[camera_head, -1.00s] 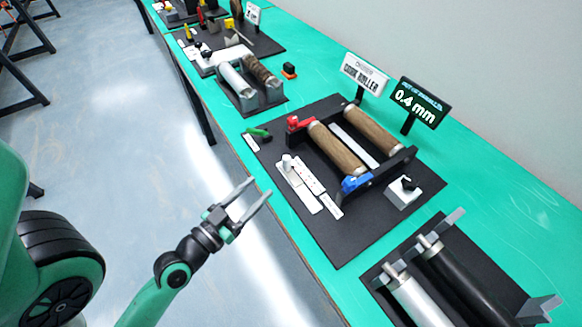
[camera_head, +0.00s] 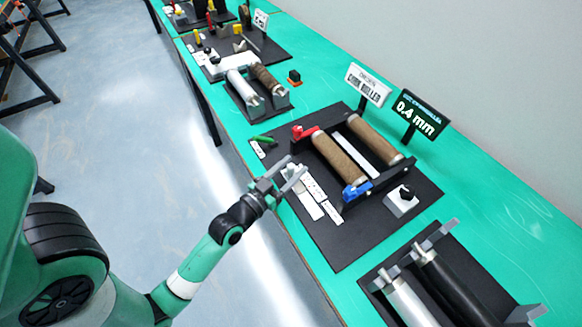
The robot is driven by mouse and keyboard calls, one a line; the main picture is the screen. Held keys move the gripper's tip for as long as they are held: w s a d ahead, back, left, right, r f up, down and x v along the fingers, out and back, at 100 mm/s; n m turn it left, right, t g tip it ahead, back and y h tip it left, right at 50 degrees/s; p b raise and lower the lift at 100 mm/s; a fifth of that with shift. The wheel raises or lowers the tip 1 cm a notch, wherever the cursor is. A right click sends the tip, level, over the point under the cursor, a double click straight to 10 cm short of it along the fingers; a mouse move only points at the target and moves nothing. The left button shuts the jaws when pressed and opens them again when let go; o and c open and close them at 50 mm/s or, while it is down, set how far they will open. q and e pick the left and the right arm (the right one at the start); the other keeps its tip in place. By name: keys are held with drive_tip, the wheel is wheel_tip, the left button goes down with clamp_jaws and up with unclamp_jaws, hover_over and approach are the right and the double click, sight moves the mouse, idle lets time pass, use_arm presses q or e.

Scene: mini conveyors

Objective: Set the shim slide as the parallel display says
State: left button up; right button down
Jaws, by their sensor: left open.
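The parallel display (camera_head: 419,115) is a black sign on a post at the back and reads 0.4 mm. A pair of long white marked plates (camera_head: 306,199), seemingly the shim slide's scale, lies on the near left of the black board (camera_head: 385,225). The slide's small pale knob, at the plates' upper end, is mostly hidden behind my fingers, so its setting cannot be read. My left gripper (camera_head: 294,167) is open over that upper end. I cannot tell whether the fingers touch the knob. My right gripper is not in view.
The board carries two brown rollers (camera_head: 340,160), a red lever (camera_head: 304,131), a blue lever (camera_head: 356,190), a green handle (camera_head: 262,140) and a white box with a black knob (camera_head: 402,200). A white sign (camera_head: 367,84) stands behind. Other roller stations (camera_head: 435,275) flank it.

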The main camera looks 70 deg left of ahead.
use_arm(q)
drive_tip(key=shift+c, duration=0.2)
clamp_jaws()
idle(1.1)
